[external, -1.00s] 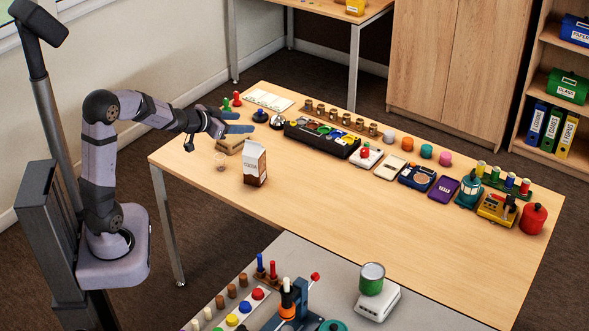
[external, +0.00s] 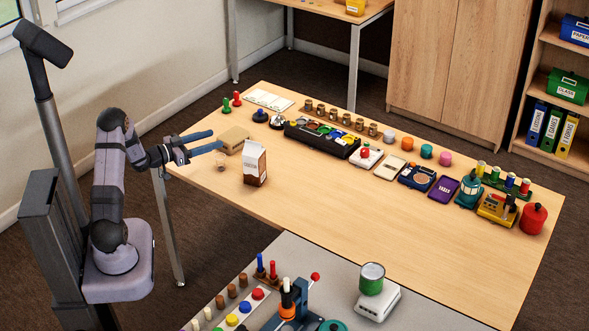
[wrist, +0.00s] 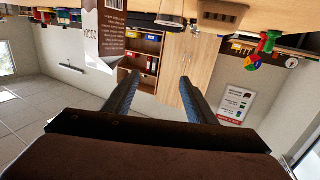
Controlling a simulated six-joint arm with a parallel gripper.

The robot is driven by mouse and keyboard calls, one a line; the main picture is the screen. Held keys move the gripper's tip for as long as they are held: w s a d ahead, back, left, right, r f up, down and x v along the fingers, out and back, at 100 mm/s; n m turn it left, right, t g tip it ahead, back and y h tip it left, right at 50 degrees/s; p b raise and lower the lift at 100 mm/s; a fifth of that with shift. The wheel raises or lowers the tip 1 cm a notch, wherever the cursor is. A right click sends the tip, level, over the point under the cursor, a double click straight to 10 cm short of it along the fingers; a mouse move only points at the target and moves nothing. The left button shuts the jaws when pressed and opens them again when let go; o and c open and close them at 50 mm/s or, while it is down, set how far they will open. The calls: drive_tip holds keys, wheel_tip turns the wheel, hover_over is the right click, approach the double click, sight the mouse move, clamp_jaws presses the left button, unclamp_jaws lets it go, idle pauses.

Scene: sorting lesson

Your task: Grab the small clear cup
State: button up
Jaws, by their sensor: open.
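The small clear cup (external: 221,165) stands on the wooden table near its left edge, just left of the white and brown carton (external: 255,164). It appears empty. My gripper (external: 217,140) is open, with its long blue fingers pointing right, above and behind the cup in the external view. Nothing is between the fingers. In the wrist view, which is upside down, the open gripper (wrist: 160,76) shows both fingers apart. The cup (wrist: 172,20) is partly visible at the top edge, between the carton (wrist: 104,35) and a brown box (wrist: 222,12).
A cardboard box (external: 234,138) lies behind the cup, close to my fingertips. Several bells, trays and jars line the table's far side. The middle front of the wooden table (external: 350,210) is clear. A grey table (external: 330,270) with more objects stands in front.

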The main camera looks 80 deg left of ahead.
sight(221, 163)
wheel_tip(221, 163, down, 9)
drive_tip(key=shift+f, duration=0.1)
drive_tip(key=shift+p+x, duration=0.5)
drive_tip(key=shift+x, duration=3.2)
drive_tip(key=shift+f, duration=0.2)
drive_tip(key=c, duration=1.1)
drive_tip(key=shift+c, duration=0.2)
